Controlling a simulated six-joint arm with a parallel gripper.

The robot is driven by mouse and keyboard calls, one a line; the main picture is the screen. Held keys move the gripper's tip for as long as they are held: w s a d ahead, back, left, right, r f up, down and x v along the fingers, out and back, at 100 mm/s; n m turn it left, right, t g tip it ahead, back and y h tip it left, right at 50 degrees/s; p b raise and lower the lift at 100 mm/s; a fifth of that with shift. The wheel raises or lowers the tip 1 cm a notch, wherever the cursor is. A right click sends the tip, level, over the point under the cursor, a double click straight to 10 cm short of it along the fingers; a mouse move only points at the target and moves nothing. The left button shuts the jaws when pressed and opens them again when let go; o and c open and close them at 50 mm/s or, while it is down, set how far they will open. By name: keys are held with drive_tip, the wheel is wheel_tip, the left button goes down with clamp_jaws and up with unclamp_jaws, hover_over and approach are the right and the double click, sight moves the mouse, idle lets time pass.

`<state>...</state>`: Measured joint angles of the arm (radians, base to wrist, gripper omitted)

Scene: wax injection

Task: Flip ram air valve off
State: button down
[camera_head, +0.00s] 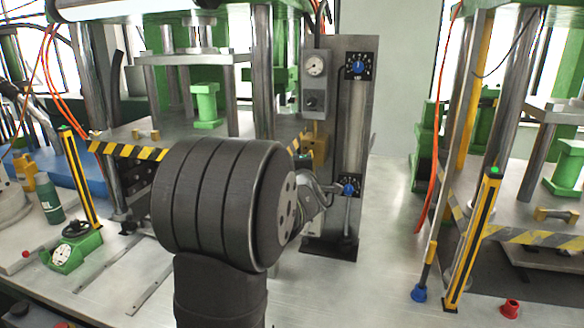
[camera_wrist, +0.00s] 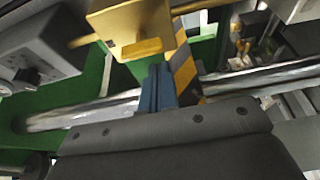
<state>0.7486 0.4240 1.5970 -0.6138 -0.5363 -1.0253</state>
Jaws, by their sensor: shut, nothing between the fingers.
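A brass-coloured valve block (camera_wrist: 130,18), which I take for the ram air valve, is at the top of the wrist view. A small brass bar (camera_wrist: 141,48), perhaps its lever, is on its near side. In the head view the block (camera_head: 314,142) sits below the gauge box, partly hidden by my wrist. My gripper (camera_wrist: 158,82) shows its narrow blue fingers shut and empty. They point at the block, with the tips just below the bar in the picture. I cannot tell whether they touch it. In the head view the fingertips are hidden behind my wrist.
A grey box with a dark knob (camera_wrist: 28,75) is left of the block in the wrist view. A tall grey panel (camera_head: 352,120) with two blue dials stands right of the block. A chrome column (camera_wrist: 80,111) runs behind my fingers.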

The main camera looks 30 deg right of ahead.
drive_tip(key=shift+s+d+f, duration=0.1)
drive_tip(key=shift+s+d, duration=0.35)
drive_tip(key=shift+d, duration=0.05)
drive_tip(key=shift+n, duration=0.7)
